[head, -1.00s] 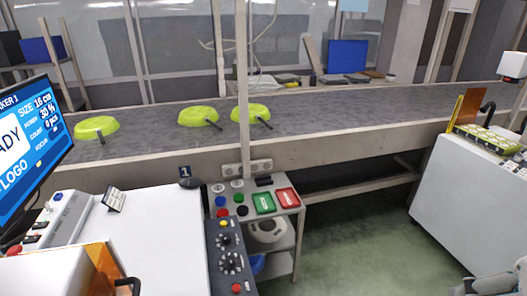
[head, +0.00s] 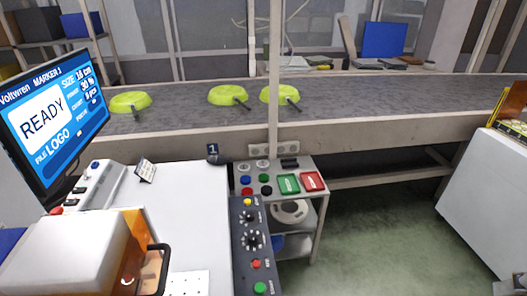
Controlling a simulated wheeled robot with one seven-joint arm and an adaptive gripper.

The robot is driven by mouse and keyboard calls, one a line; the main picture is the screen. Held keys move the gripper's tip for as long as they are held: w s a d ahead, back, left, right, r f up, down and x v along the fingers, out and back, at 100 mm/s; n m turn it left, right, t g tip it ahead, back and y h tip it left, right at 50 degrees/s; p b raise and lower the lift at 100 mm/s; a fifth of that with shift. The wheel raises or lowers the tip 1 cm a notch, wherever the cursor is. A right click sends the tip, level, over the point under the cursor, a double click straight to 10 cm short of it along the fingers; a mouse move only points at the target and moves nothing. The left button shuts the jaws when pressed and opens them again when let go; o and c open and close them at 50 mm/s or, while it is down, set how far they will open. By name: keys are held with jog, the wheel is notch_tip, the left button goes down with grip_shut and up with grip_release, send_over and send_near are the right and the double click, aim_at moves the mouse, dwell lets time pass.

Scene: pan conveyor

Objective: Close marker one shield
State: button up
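Marker one is the white machine at the lower left, with a screen (head: 52,128) reading "MARKER 1" and "READY". Its orange shield (head: 133,226) shows beside a white housing (head: 72,252). A black handle (head: 164,262) stands out from the shield's right side. The bottom of this part is cut off by the picture edge, and I cannot tell how far the shield is open. My gripper is not in view.
A control panel (head: 252,240) with knobs and buttons runs along the machine's right side. A small stand (head: 315,196) holds green and red buttons. Three green pans (head: 228,95) sit on the conveyor (head: 350,95) behind. A white cabinet (head: 490,200) is at right; green floor between is clear.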

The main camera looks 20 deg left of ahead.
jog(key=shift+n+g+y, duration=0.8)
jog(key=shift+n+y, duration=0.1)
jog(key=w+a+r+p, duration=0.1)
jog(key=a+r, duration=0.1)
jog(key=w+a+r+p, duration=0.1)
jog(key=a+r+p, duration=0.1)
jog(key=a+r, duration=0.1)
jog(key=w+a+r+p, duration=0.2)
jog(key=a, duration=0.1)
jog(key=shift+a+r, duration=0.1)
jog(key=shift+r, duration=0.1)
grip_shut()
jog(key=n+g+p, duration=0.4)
jog(key=p, duration=0.9)
send_over(164, 268)
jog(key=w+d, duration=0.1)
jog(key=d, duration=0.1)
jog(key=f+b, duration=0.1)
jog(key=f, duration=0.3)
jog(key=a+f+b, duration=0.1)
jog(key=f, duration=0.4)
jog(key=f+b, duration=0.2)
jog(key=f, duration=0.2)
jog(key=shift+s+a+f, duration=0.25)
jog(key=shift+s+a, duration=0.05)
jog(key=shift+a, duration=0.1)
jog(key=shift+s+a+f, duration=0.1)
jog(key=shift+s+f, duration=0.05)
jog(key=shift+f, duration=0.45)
